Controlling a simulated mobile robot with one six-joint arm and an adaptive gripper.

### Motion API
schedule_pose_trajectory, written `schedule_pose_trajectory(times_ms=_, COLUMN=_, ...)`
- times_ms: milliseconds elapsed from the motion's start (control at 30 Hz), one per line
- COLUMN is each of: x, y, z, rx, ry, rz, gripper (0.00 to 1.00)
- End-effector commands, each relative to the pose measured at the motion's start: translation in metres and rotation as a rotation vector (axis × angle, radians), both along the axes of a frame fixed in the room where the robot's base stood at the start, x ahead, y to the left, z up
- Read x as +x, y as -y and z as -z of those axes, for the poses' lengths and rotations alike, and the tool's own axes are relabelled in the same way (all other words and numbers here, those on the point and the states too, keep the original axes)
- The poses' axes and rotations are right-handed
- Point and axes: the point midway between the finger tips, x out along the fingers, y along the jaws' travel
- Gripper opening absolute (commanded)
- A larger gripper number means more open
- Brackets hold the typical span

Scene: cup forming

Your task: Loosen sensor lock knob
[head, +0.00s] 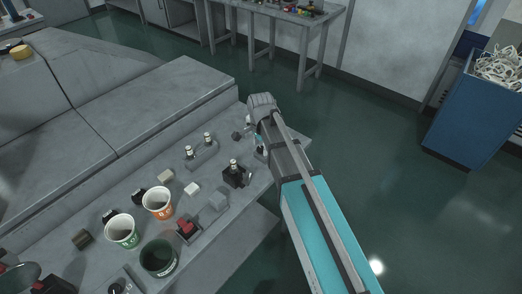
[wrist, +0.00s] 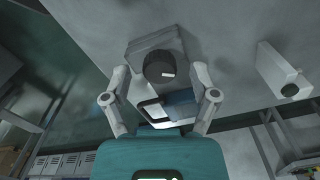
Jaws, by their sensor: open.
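A dark round knob (wrist: 162,68) with a small white mark sits on a grey block (wrist: 150,47) in the wrist view. I take it as the sensor lock knob. My gripper (wrist: 160,74) is open, with one finger on each side of the knob and visible gaps between. I cannot tell how far the fingertips are from the knob in depth. In the head view my arm covers most of my gripper (head: 259,142) at the bench's right end, and I cannot make out the knob there for certain.
A pale block with a dark round end (wrist: 289,90) stands to the right in the wrist view. On the bench are a white-and-green cup (head: 122,231), an orange-and-white cup (head: 157,203), a dark green cup (head: 158,258) and a black fixture (head: 236,175). A blue bin (head: 470,125) stands right.

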Motion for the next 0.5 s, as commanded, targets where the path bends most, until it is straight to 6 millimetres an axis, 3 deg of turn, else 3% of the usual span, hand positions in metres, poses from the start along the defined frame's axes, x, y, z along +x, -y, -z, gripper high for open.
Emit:
schedule_pose_trajectory(times_ms=433, x=0.0000, y=0.0002, z=0.0031, rx=0.000, ry=0.000, rz=0.000, gripper=0.76)
schedule_pose_trajectory(times_ms=500, x=0.0000, y=0.0002, z=0.0031, rx=0.000, ry=0.000, rz=0.000, gripper=0.65)
